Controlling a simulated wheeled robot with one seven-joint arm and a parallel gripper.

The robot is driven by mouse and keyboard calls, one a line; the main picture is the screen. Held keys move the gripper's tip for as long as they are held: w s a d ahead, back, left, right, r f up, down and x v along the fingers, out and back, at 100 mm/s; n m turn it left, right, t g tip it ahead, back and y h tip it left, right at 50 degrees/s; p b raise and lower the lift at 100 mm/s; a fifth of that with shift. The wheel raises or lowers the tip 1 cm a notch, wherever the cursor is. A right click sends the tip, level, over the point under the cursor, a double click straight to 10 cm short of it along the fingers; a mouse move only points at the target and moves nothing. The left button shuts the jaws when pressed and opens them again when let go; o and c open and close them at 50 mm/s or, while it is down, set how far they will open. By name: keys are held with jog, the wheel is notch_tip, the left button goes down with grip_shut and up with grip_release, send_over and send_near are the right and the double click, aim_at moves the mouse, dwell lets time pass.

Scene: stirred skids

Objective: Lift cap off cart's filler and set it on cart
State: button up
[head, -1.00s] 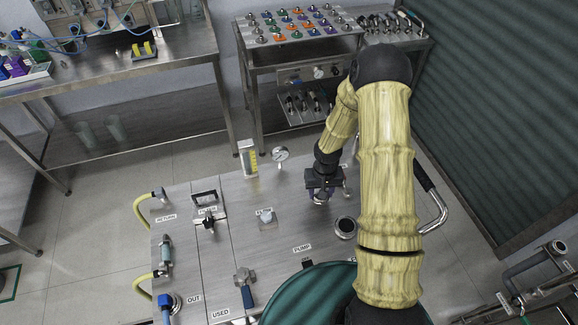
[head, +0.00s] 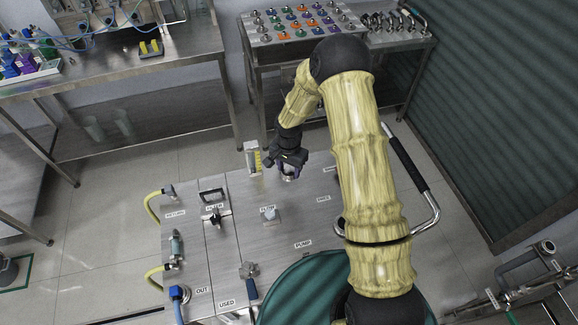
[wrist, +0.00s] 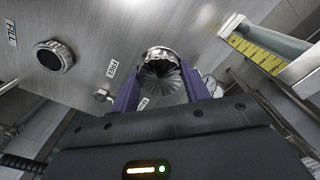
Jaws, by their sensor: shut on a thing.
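My gripper (head: 288,167) is over the far part of the steel cart (head: 245,240) in the head view. In the wrist view, its two purple fingers (wrist: 163,88) are shut on a round metal cap (wrist: 160,54) with a ridged side. The cap also shows under the gripper in the head view (head: 288,175). I cannot tell whether it touches the cart top. The filler (wrist: 53,56), a knurled ring with a dark open middle, stands uncovered by the FILL label, left of the cap and apart from it.
A yellow-marked sight gauge (head: 253,158) stands close left of my gripper; it shows at right in the wrist view.

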jog(key=b, duration=0.6)
send_near(289, 191)
jog(key=shift+f, duration=2.55)
jog(key=shift+f+b, duration=0.45)
jog(key=shift+f, duration=0.25)
jog(key=o, duration=1.1)
jog(key=shift+o, duration=0.2)
jog(key=shift+r+p, duration=2.1)
jog(key=shift+r, duration=1.45)
